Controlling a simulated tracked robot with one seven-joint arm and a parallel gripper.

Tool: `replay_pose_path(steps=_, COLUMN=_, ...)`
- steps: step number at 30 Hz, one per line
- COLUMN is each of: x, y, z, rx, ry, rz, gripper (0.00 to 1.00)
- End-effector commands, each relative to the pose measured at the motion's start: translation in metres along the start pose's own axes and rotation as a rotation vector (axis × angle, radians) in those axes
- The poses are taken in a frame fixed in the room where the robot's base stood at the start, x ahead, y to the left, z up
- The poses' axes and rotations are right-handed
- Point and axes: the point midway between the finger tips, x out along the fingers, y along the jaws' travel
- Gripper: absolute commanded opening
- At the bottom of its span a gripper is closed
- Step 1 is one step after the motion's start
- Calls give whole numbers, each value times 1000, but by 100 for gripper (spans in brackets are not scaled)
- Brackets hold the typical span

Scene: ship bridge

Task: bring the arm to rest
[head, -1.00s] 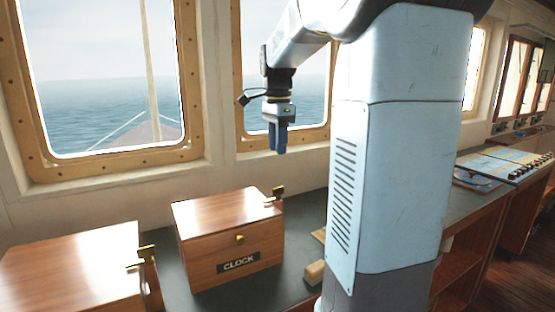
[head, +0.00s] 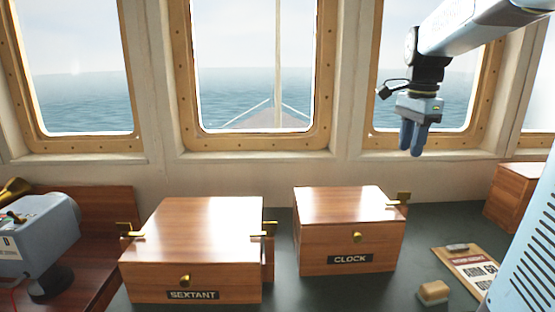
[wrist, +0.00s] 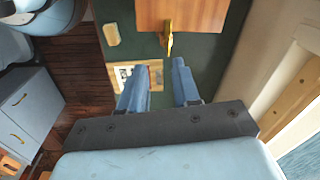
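My arm is raised at the right of the head view. My gripper (head: 412,150) hangs from it, pointing down in front of the right window, above the dark counter. In the wrist view my gripper (wrist: 159,72) has its two blue fingers apart, with nothing between them. The counter, a clipboard (wrist: 127,76) and the edge of a wooden box show below and beyond the fingers. The gripper touches nothing.
A SEXTANT box (head: 200,240) and a CLOCK box (head: 348,230) stand closed on the counter (head: 420,235). A clipboard (head: 462,262) and a small wooden block (head: 433,291) lie right of them. A grey instrument (head: 38,235) stands at the left.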

Motion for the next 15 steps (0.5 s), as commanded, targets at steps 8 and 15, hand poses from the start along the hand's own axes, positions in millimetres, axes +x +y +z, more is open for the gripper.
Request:
replay_pose_path(steps=8, x=7, y=55, z=58, rx=-461, ry=72, rz=-128, gripper=32)
replay_pose_path(steps=15, x=25, y=102, z=98, rx=-851, ry=172, rz=-219, gripper=32)
